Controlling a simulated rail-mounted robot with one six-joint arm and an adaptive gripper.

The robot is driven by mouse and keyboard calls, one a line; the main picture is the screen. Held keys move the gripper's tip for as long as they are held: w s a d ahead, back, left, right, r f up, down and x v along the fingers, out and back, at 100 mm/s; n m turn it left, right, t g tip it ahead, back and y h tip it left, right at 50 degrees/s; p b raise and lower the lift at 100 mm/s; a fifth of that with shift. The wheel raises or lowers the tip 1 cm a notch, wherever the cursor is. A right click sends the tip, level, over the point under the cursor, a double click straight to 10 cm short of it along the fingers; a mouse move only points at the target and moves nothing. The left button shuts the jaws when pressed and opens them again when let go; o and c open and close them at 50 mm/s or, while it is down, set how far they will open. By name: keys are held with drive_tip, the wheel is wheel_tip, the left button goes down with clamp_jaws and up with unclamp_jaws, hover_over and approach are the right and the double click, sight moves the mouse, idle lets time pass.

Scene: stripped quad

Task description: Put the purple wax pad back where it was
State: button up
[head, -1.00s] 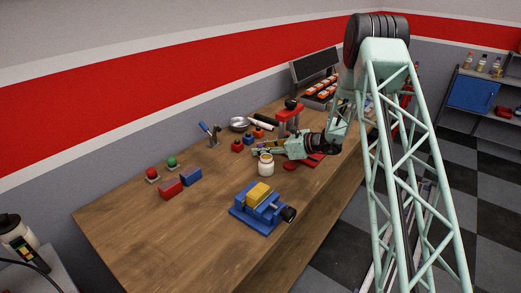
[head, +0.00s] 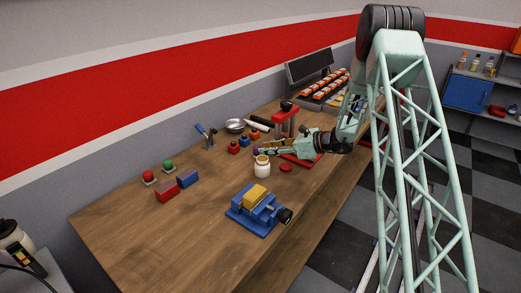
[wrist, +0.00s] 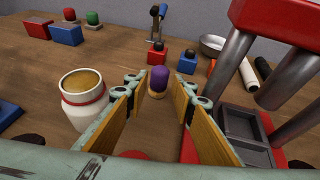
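A small purple-topped piece with a tan lower part (wrist: 158,80) stands on the table in the wrist view, and I take it to be the purple wax pad. In the head view its purple (head: 256,151) shows at the tips of my gripper (head: 264,148). In the wrist view my gripper (wrist: 161,88) has its two yellow-lined fingers well apart. The purple piece shows in the gap at or just beyond the fingertips, with space visible on both sides. Nothing is held.
A cream jar with amber contents (wrist: 84,98) stands close left of the fingers. A red press (head: 285,120) with grey trays (wrist: 243,128) stands close right. A red disc (head: 286,169) and a blue-and-yellow vise (head: 256,210) lie nearer. The front-left tabletop is bare.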

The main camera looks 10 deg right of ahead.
drive_tip(key=shift+v, duration=3.1)
drive_tip(key=shift+s+a+r, duration=0.2)
drive_tip(key=shift+a+r, duration=0.1)
drive_tip(key=shift+r, duration=0.2)
drive_tip(key=s+a+r+n+g+h, duration=0.15)
drive_tip(key=s+a+r+n, duration=0.3)
drive_tip(key=s+r, duration=0.45)
drive_tip(key=s+a+r+n+g, duration=0.35)
drive_tip(key=s+a+r, duration=0.3)
drive_tip(key=s, duration=0.35)
drive_tip(key=s+a+r+n+g+h, duration=0.1)
drive_tip(key=s+a+r+n, duration=0.4)
drive_tip(key=s+r, duration=0.4)
drive_tip(key=s+r+n+h, duration=0.35)
drive_tip(key=s+n, duration=0.25)
drive_tip(key=s, duration=1.2)
drive_tip(key=s+d+r+n+h, duration=0.1)
drive_tip(key=s+d+n+h, duration=0.1)
drive_tip(key=s, duration=0.7)
drive_tip(key=s+d+r+n+t+h, duration=0.1)
drive_tip(key=s+d+n, duration=0.3)
drive_tip(key=s, duration=0.5)
drive_tip(key=shift+s+d+n+t+h, duration=0.35)
drive_tip(key=shift+d+h, duration=0.35)
drive_tip(key=shift+d, duration=0.3)
